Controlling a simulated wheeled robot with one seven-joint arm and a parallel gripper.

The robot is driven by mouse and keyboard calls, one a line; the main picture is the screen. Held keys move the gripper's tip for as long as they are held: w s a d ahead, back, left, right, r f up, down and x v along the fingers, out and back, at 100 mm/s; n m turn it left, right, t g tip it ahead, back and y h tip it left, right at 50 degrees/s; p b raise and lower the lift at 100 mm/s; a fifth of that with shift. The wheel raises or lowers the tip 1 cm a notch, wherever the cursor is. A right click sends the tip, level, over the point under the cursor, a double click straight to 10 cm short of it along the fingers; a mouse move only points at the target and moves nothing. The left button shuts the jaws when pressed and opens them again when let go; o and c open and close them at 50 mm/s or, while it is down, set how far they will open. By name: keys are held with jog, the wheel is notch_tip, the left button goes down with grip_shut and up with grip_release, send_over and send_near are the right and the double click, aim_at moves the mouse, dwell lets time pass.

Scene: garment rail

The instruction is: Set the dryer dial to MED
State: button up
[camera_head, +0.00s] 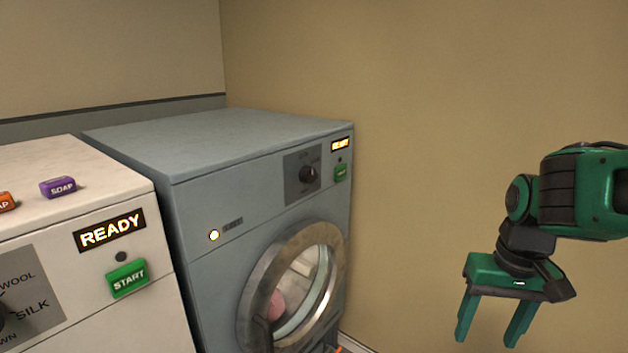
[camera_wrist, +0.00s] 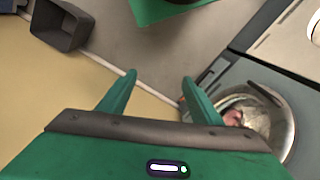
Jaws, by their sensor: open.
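The dryer (camera_head: 215,235) is the blue-grey machine against the wall in the head view. Its black dial (camera_head: 308,174) sits on a dark panel (camera_head: 290,187) at the upper right of its front. The lettering around the dial is too small to read, so its setting cannot be told. My gripper (camera_head: 495,335) is open and empty, to the right of the dryer and lower than the dial, apart from it. In the wrist view, the open fingers (camera_wrist: 160,95) point toward the floor and wall, with the round door (camera_wrist: 262,118) at the right.
A white machine (camera_head: 95,265) with a READY display and green START button stands left of the dryer. Soap boxes (camera_head: 58,187) lie on it. The dryer has a round door (camera_head: 295,285) and green button (camera_head: 341,173). A dark bin (camera_wrist: 62,25) shows in the wrist view.

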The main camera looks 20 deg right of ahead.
jog(key=w+a+f+n+t+y, duration=0.1)
jog(key=w+a+f+n+t, duration=0.15)
jog(key=w+n, duration=0.75)
jog(key=n+t+y, duration=0.3)
jog(key=t+y, duration=0.7)
jog(key=t, duration=0.2)
send_near(312, 177)
jog(key=x, duration=0.9)
